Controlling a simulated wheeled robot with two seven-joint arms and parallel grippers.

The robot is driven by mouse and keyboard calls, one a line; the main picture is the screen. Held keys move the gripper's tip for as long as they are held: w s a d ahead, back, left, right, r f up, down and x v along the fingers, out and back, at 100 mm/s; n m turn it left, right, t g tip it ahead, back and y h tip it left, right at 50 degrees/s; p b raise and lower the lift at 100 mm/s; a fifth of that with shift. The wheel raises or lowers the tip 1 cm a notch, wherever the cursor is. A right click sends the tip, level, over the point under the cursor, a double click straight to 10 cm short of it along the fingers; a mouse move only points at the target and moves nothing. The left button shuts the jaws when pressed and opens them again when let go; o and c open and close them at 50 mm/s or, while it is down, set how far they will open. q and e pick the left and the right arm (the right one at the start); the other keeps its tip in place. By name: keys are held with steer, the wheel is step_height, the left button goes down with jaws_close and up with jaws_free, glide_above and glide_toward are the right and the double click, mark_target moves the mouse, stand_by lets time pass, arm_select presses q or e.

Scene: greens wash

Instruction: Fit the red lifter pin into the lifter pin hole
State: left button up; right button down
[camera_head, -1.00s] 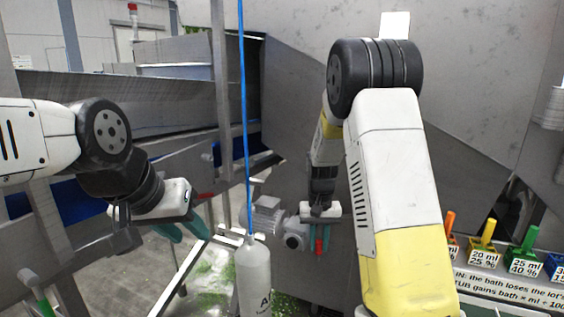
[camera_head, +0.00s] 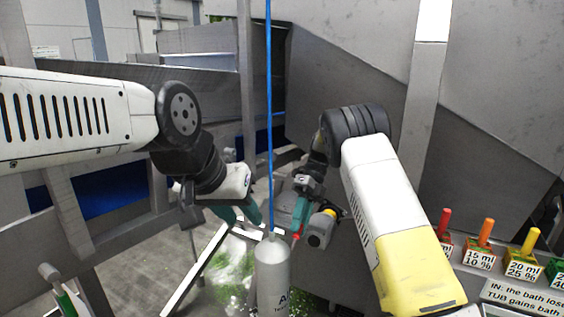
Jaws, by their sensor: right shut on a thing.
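My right gripper (camera_head: 299,219), with teal fingers, is shut on the red lifter pin (camera_head: 296,238). Only a small red end of the pin shows below the fingertips; the rest is hidden between the fingers. It is just above and right of the white bottle's top. My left gripper (camera_head: 238,218) hangs to the left of the blue line, its two teal fingers apart and nothing seen between them. I cannot make out the lifter pin hole.
A white bottle (camera_head: 272,275) hangs on a blue line (camera_head: 269,120) between the grippers. A grey cylindrical part (camera_head: 319,231) is close right of the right gripper. Coloured dosing blocks (camera_head: 481,258) stand at right. Steel panels and a post (camera_head: 246,90) are behind.

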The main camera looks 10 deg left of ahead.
steer(key=w+a+r+m+t+y, duration=0.4)
steer(key=r+m+t+y, duration=0.3)
steer(key=m, duration=0.2)
steer(key=w+a+r+m+t+y, duration=0.4)
steer(key=r+m+t+y, duration=0.3)
steer(key=m, duration=0.2)
steer(key=shift+w+a+r+t, duration=0.3)
steer(key=shift+w+t, duration=0.1)
steer(key=shift+w, duration=0.2)
steer(key=shift+d, duration=0.1)
steer(key=shift+x, duration=2.75)
steer(key=shift+x, duration=2.2)
